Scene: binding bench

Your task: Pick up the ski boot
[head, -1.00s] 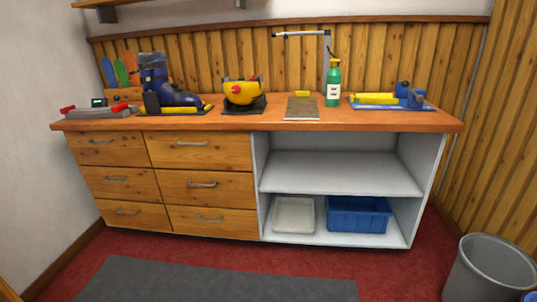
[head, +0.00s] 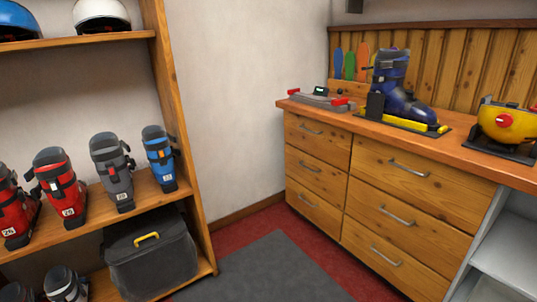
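A dark blue and black ski boot (head: 398,88) stands upright on the wooden bench, set in a black and yellow holder (head: 400,120). On the shelf rack at left stand more ski boots: a red one (head: 62,188) with a number label, another red one (head: 14,208) cut by the left edge, a grey one (head: 112,170) and a blue one (head: 159,157). Further dark boots (head: 64,285) show partly on the bottom shelf. My gripper is not in the picture.
The bench (head: 462,150) with drawers stands at right. A yellow device (head: 507,122) and a grey device with red handles (head: 318,98) lie on it. A black bag (head: 150,255) fills the rack's bottom right. Floor by the grey mat (head: 265,270) is clear.

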